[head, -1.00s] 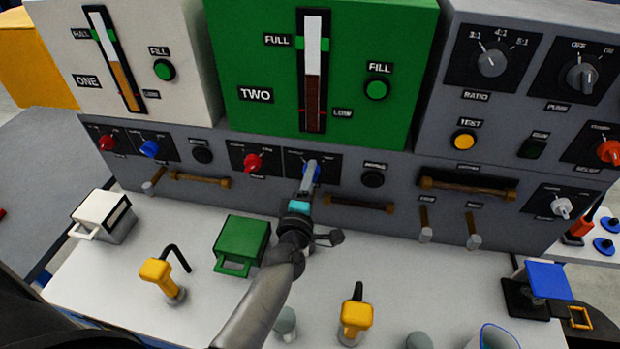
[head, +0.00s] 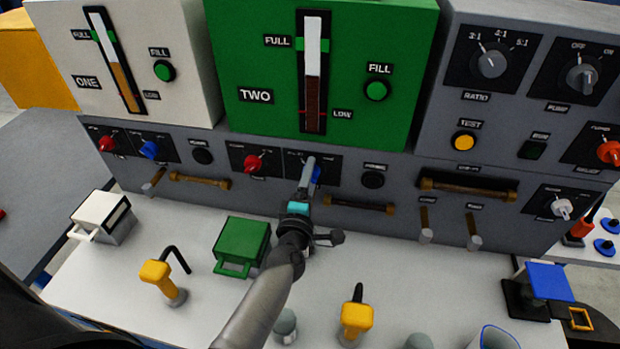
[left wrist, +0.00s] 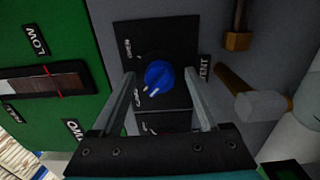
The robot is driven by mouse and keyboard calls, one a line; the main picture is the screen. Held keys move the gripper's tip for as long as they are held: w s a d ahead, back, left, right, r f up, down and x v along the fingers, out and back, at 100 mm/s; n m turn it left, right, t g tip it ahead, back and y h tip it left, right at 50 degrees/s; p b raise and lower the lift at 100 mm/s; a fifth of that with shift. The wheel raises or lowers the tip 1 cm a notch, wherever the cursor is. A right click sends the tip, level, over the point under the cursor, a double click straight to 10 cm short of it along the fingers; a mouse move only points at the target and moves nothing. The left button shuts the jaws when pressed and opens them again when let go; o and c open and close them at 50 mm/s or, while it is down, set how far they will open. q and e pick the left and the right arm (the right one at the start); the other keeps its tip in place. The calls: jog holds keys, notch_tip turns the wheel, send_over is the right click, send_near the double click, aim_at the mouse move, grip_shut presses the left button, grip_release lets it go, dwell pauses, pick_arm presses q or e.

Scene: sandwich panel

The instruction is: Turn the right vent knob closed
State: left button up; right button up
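The right vent knob (head: 317,174) is blue and sits on a black plate below the green TWO tank, partly hidden by my left gripper in the head view. In the left wrist view the knob (left wrist: 159,75) shows whole, with a white mark on its lower left side, toward the lower label. My left gripper (head: 309,163) is at the knob. In the left wrist view its fingers (left wrist: 161,74) are apart, one on each side of the knob, with a visible gap on both sides. My right gripper is not in view.
A red knob (head: 254,163) is just left on the same panel, and a black button (head: 373,180) is to the right. A brown handle (head: 358,204) sticks out below. A green box (head: 243,240) and yellow-handled tools (head: 356,314) stand on the white counter.

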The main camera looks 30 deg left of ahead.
pick_arm(q)
jog(key=shift+s, duration=0.1)
jog(key=v, duration=1.5)
jog(key=shift+s, duration=0.1)
